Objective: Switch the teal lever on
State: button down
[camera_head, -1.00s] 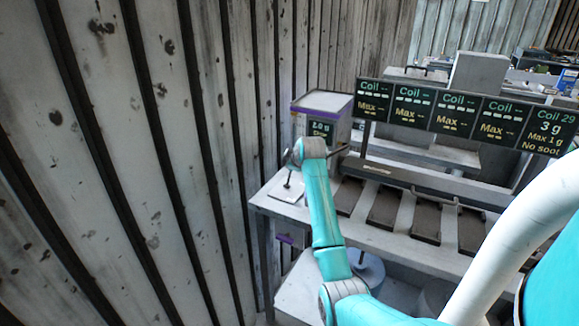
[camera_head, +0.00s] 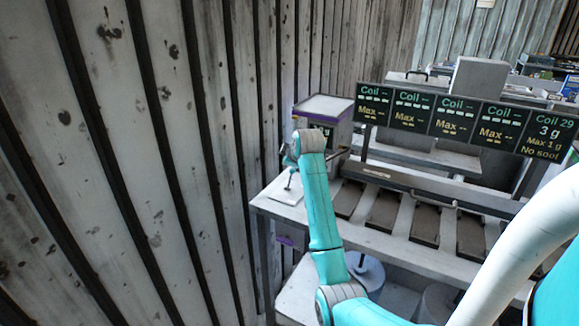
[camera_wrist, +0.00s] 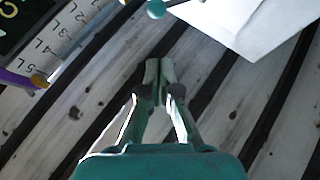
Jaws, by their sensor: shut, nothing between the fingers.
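A teal ball-shaped knob (camera_wrist: 157,9), which looks like the end of the teal lever, shows at the top edge of the wrist view beside a white plate (camera_wrist: 245,22). Most of the lever is outside that view. In the head view a small thin lever (camera_head: 289,181) stands on the white plate at the table's left end; its colour is hard to tell. My gripper (camera_wrist: 158,72) is shut and empty, its tips apart from the knob. In the head view the gripper is mostly hidden by my arm, just above the plate.
A grey box (camera_head: 325,107) with a purple stripe and a display stands behind my wrist. Its marked face and purple strip (camera_wrist: 18,78) are left in the wrist view. Coil displays (camera_head: 455,116) and dark pads (camera_head: 425,224) lie right. A plank wall (camera_head: 110,150) is close on the left.

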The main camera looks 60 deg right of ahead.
jog(key=v, duration=0.6)
jog(key=shift+a, duration=0.2)
jog(key=shift+s, duration=0.15)
